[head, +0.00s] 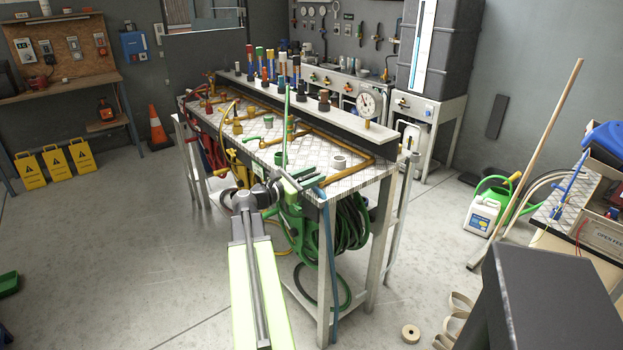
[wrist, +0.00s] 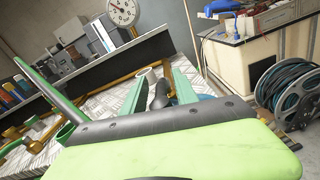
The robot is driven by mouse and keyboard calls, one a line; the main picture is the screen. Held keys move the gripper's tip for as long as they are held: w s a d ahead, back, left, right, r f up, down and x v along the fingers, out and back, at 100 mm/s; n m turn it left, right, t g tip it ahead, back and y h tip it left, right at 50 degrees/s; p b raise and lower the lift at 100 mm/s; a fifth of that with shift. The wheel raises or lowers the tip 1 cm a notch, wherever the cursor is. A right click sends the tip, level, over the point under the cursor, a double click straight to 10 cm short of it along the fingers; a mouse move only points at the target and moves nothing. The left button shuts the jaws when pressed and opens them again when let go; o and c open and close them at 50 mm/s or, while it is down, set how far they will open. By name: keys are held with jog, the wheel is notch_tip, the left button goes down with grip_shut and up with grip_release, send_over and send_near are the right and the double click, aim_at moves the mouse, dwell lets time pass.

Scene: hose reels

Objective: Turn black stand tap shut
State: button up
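My gripper (head: 303,179) is over the near right corner of the workbench in the head view. In the wrist view its two grey-green fingers (wrist: 161,82) stand apart. A small black part (wrist: 159,96), which looks like the black stand tap's handle, shows between them. I cannot tell whether either finger touches it. The tap's lower part is hidden behind my gripper's body, and in the head view I cannot make the tap out clearly. A short pale cylinder (head: 339,162) stands on the bench plate just beyond my gripper.
The patterned bench top (head: 345,184) carries brass pipes (head: 330,143). A raised shelf with a round gauge (head: 367,103) runs behind. A thin green upright rod (head: 286,125) rises close to my gripper. A coiled hose (head: 345,225) hangs below.

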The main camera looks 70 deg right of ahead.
grip_shut()
jog(key=shift+w+r, duration=0.1)
dwell(1.2)
